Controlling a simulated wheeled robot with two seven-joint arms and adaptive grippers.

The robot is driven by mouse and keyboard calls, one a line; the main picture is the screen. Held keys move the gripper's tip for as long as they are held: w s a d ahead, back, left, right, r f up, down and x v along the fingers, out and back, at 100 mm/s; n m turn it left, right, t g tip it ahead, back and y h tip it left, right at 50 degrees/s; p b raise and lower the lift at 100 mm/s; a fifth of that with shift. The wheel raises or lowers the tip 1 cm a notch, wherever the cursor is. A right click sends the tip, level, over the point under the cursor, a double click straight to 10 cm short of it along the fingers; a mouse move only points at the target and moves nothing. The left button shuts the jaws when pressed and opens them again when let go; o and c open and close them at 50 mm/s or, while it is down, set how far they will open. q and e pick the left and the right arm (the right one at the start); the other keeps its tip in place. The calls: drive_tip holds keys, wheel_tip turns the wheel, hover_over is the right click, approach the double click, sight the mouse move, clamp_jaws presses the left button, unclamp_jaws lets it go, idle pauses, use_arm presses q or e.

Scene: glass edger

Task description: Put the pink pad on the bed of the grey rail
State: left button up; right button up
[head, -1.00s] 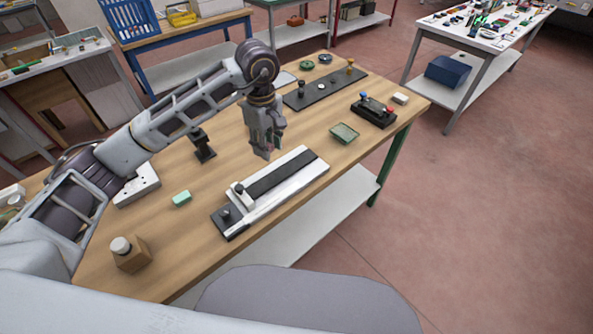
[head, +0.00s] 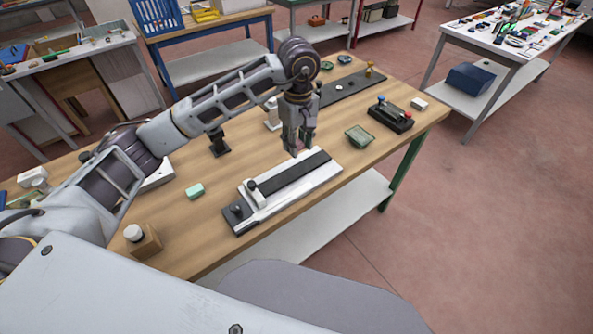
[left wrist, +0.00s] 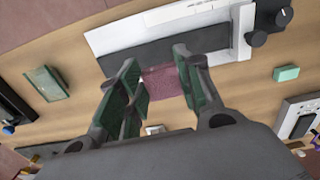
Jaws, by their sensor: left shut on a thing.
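The grey rail (head: 276,203) lies on the wooden bench with a dark flat bed (head: 295,174) along it. It also shows across the top of the left wrist view (left wrist: 120,38). My left gripper (head: 295,153) points down at the bed's far edge in the head view. In the left wrist view my left gripper (left wrist: 160,85) is shut on the pink pad (left wrist: 163,82), which shows between the green fingers and overlaps the bed's edge in the picture. I cannot tell if the pad touches the bed. The head view does not show the pad clearly. My right gripper is not in view.
A green tray (head: 360,137) sits right of the rail, and a dark box with coloured knobs (head: 391,116) behind it. A mint block (head: 195,191) and a wooden block with a white cap (head: 143,240) are at left. A dark plate (head: 345,89) lies behind.

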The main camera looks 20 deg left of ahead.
use_arm(q)
drive_tip(key=shift+f, duration=0.1)
idle(0.5)
drive_tip(key=shift+f, duration=0.6)
drive_tip(key=p, duration=0.1)
hover_over(298, 173)
drive_tip(key=shift+f, duration=2.45)
drive_tip(key=shift+f, duration=0.1)
drive_tip(key=shift+f+p, duration=0.35)
drive_tip(key=shift+f, duration=1.4)
drive_tip(key=shift+f, duration=0.15)
drive_tip(key=o, duration=0.7)
drive_tip(key=shift+c, duration=0.2)
